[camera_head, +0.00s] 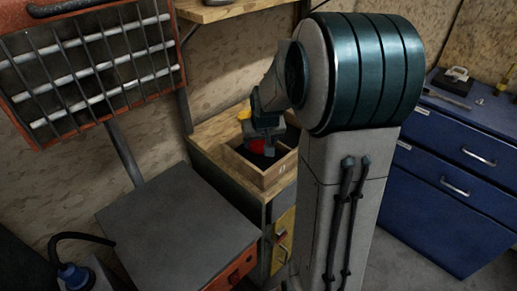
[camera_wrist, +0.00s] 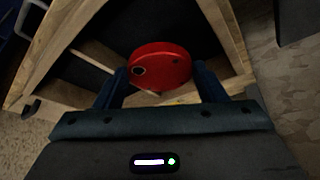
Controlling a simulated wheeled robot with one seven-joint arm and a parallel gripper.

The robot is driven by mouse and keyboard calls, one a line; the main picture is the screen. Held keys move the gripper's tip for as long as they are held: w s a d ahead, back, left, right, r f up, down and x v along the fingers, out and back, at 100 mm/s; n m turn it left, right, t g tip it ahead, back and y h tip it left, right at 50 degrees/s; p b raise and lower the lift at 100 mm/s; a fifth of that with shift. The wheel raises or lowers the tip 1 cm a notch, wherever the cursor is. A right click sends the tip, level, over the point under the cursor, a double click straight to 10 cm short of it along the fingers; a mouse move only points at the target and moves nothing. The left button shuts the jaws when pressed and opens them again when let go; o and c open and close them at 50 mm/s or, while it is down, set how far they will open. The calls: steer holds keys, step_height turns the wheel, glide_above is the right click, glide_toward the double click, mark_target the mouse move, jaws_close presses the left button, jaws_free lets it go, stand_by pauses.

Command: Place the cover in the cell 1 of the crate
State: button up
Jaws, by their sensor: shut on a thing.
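The red round cover (camera_wrist: 162,64) is held between the two fingers of my gripper (camera_wrist: 160,85) in the wrist view. A small bit of its red (camera_head: 257,146) shows in the head view. My gripper (camera_head: 266,140) is shut on it, over the open wooden crate (camera_head: 268,179). The crate also shows in the wrist view (camera_wrist: 232,50), with dark compartments and a thin divider. I cannot tell which compartment is cell 1, nor whether the cover touches the crate's bottom.
The crate stands on a wooden-topped cabinet (camera_head: 214,134) against the wall. A yellow thing (camera_head: 244,113) is beside my gripper. A grey flat-topped machine (camera_head: 180,228) stands to the left, blue drawers (camera_head: 450,185) to the right. A shelf (camera_head: 222,9) hangs above.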

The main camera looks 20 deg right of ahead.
mark_target(261, 146)
steer(key=shift+w+f, duration=0.1)
steer(key=shift+f, duration=1.95)
steer(key=shift+f, duration=0.2)
steer(key=o, duration=0.8)
steer(key=shift+o, duration=0.2)
steer(key=shift+r, duration=0.1)
